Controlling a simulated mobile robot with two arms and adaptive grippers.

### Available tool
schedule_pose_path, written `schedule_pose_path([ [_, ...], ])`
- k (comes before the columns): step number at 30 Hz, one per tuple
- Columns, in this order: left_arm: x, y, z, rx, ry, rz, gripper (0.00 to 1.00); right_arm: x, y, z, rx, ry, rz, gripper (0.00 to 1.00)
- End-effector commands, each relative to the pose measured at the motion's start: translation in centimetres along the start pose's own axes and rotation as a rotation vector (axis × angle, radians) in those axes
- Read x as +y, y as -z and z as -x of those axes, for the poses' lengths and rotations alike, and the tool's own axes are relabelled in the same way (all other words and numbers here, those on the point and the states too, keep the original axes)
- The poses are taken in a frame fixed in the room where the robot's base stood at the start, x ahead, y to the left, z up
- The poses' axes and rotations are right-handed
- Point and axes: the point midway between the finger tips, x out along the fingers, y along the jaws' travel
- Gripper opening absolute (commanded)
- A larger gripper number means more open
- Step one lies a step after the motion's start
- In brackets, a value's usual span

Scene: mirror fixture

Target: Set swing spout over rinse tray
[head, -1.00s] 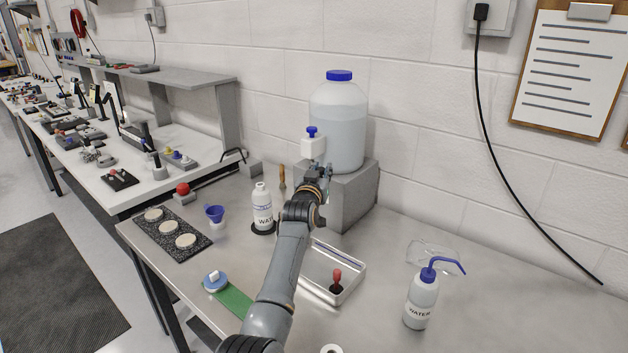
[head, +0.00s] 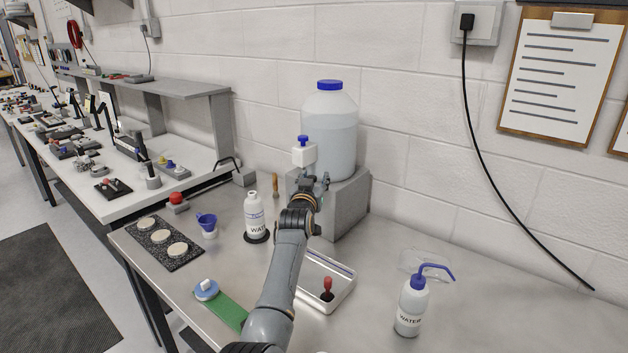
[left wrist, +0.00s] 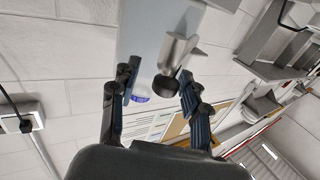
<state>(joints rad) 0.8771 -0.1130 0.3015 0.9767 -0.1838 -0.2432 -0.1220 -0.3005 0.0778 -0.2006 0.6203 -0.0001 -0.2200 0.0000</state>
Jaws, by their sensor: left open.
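A large jug (head: 330,128) with a blue cap stands on a grey block. A white tap body (head: 303,156) with a blue knob sits at its front. My left gripper (head: 317,184) is open just below the tap, in front of the block. In the left wrist view, a grey metal piece with a dark round end (left wrist: 167,86), seemingly the swing spout, lies between the spread fingers (left wrist: 158,95); contact is unclear. The spout is mostly hidden in the head view. The shallow metal rinse tray (head: 344,293) lies below, right of my forearm, with a red-handled item in it. My right gripper is not in view.
A water bottle (head: 256,215) on a dark disc and a blue funnel (head: 207,221) stand left of my arm. A wash bottle (head: 412,303) stands at the right. A green strip (head: 230,309) lies at the front left. The bench at far right is clear.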

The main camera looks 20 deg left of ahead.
Motion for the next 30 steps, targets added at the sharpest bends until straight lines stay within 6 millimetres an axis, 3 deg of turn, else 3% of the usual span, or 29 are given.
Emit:
schedule_pose_path([
  [10,-0.1,0.0,1.7,0.003,0.002,-0.001,0.46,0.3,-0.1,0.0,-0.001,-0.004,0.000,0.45],
  [24,0.1,0.0,9.0,0.002,0.000,-0.001,0.46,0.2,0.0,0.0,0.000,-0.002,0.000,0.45],
  [30,0.2,-0.1,11.2,-0.001,-0.002,-0.001,0.46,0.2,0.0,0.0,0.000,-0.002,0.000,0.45],
])
